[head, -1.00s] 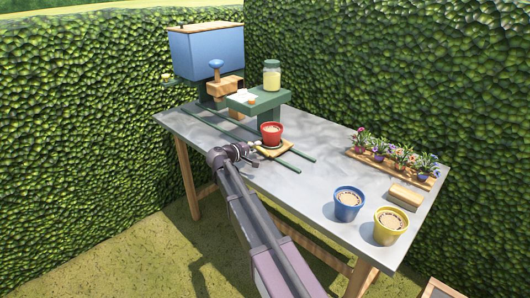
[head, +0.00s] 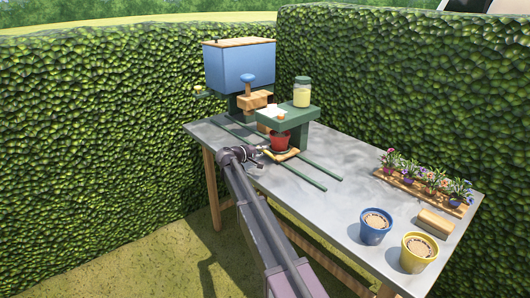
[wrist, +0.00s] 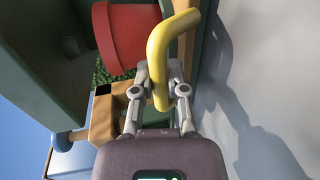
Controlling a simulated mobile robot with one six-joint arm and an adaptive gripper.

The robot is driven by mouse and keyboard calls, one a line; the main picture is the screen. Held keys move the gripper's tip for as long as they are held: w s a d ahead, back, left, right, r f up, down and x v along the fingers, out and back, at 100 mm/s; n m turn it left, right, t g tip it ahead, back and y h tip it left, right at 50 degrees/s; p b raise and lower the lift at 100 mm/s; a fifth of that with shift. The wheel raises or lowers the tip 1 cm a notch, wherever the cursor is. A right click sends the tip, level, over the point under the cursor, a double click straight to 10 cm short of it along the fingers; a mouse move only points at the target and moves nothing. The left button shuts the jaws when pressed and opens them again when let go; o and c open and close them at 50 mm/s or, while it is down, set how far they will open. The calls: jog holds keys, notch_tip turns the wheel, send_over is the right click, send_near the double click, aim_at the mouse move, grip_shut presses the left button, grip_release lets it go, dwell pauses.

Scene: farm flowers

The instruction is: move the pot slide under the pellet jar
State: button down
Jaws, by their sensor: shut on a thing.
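The pot slide (head: 289,156) is a small wooden board on two green rails, with a red pot (head: 281,142) standing upright on it. The pot's top is partly hidden by the green shelf above. The pellet jar (head: 302,93), clear with pale yellow contents, stands on that shelf, up and right of the pot in the head view. My gripper (head: 250,155) is at the slide's near side. In the wrist view my gripper (wrist: 157,94) is shut on a curved yellow handle (wrist: 158,55), with the red pot (wrist: 124,35) just beyond.
The green shelf (head: 304,117) overhangs the rails (head: 314,176). A blue hopper (head: 240,68) and a wooden block with a blue knob (head: 248,78) stand behind left. Blue (head: 375,227) and yellow pots (head: 418,253) and a flower tray (head: 410,187) are at right. The middle tabletop is clear.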

jog(key=c, duration=0.6)
grip_release()
jog(key=shift+c, duration=0.2)
jog(key=shift+d, duration=0.1)
